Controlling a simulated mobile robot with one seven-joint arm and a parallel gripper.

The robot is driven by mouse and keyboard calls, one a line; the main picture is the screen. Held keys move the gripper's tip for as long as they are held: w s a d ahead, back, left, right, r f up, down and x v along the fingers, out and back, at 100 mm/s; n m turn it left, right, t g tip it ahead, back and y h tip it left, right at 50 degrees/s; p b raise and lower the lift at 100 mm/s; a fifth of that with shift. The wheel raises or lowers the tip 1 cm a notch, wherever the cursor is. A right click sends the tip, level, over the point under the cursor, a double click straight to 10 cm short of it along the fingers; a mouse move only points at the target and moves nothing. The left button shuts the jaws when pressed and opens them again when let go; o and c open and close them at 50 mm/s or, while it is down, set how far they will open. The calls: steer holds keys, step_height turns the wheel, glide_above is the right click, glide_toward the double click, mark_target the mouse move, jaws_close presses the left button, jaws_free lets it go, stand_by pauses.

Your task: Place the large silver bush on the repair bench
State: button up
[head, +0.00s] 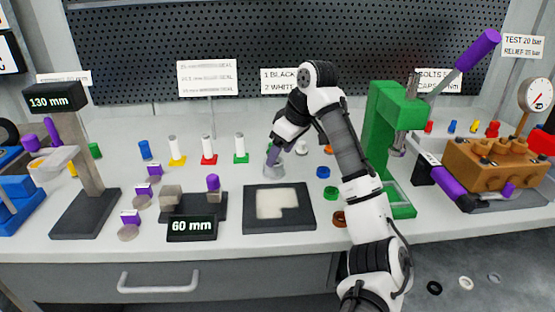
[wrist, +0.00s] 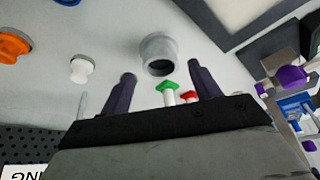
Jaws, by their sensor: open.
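The large silver bush (head: 274,171) is a short grey hollow cylinder standing on the grey bench top (head: 335,222), behind the dark tray. In the wrist view the bush (wrist: 158,50) shows its round dark bore, just past the fingertips and roughly midway between them. My gripper (head: 276,155) points down at the bush from above. In the wrist view my gripper (wrist: 161,73) has its two dark purple fingers apart with nothing held between them. In the head view one finger covers part of the bush, and I cannot tell whether they touch.
A dark tray (head: 279,231) with a pale recess lies in front of the bush. White posts on coloured bases, such as the green one (head: 241,157), stand to its left. Coloured rings and a green press (head: 388,125) are to its right. A brown pump block (head: 490,165) is farther right.

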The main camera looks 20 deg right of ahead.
steer(key=v, duration=0.8)
steer(key=shift+p, duration=0.4)
steer(key=shift+r, duration=0.1)
